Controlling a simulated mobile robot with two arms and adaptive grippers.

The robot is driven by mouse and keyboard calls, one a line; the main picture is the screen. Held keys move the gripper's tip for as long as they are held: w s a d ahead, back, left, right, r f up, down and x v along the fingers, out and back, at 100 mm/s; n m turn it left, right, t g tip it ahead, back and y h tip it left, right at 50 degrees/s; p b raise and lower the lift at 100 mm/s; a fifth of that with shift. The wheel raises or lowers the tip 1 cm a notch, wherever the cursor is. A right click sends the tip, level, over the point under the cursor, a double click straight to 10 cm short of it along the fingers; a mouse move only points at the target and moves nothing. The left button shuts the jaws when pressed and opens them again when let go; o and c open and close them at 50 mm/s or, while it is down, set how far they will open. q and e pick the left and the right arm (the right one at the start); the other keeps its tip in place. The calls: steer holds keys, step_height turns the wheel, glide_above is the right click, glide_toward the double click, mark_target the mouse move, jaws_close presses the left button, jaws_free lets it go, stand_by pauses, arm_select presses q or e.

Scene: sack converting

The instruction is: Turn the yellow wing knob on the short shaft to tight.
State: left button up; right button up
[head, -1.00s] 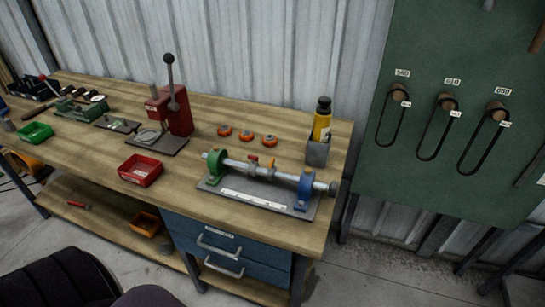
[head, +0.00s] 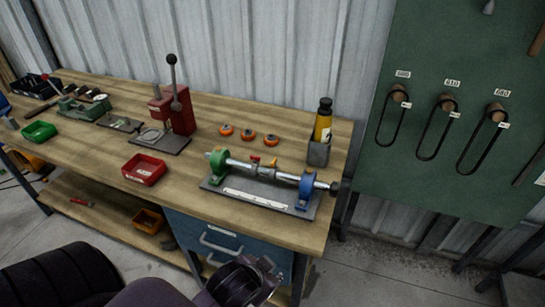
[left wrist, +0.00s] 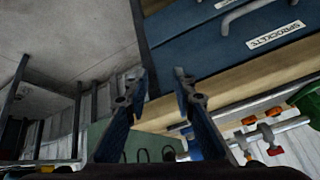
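A steel shaft (head: 236,163) lies across a grey base plate, held by a green block (head: 217,163) at its left and a blue block (head: 306,187) at its right. A small yellow wing knob (head: 273,162) stands on the shaft's middle, right of a red knob (head: 255,158). My left gripper (head: 262,272) is low in front of the blue drawers, below and apart from the shaft. In the left wrist view its fingers (left wrist: 157,86) are apart with nothing between them. The shaft (left wrist: 293,125) shows there at right. My right gripper is not in view.
Three orange rings (head: 248,135) lie behind the shaft. A yellow bottle (head: 323,120) stands in a grey holder at the back right. A red bin (head: 144,170) and a red lever press (head: 172,108) are to the left. The bench's front edge and blue drawers (head: 225,235) are near my left gripper.

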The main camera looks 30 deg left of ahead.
arm_select(q)
steer(key=w+d+r+m+t+h, duration=0.15)
steer(key=w+r+t, duration=0.35)
steer(key=r, duration=0.5)
steer(key=w+d+r+m+t, duration=0.1)
steer(key=w+r+m+t, duration=0.25)
steer(key=w+r, duration=0.55)
steer(key=w+d+r+m+t+h, duration=0.1)
steer(key=w+r+t, duration=0.35)
steer(key=r, duration=0.65)
steer(key=s+d+r+m+g+h, duration=0.1)
steer(key=d+r+m+g+h, duration=0.25)
steer(key=d+m+h, duration=0.6)
steer(key=s+d+r+m+g+h, duration=0.1)
steer(key=d+r+m+g+h, duration=0.35)
steer(key=m, duration=0.75)
steer(key=m+g+y, duration=0.4)
steer(key=g+y, duration=0.4)
steer(key=y, duration=0.9)
glide_toward(273, 161)
steer(key=shift+n+h, duration=0.25)
steer(key=p+x, duration=0.1)
steer(key=x, duration=0.2)
steer(key=p+x, duration=0.1)
steer(key=x, duration=0.3)
steer(key=shift+a, duration=0.25)
steer(key=shift+w+f, duration=0.25)
steer(key=shift+f, duration=0.4)
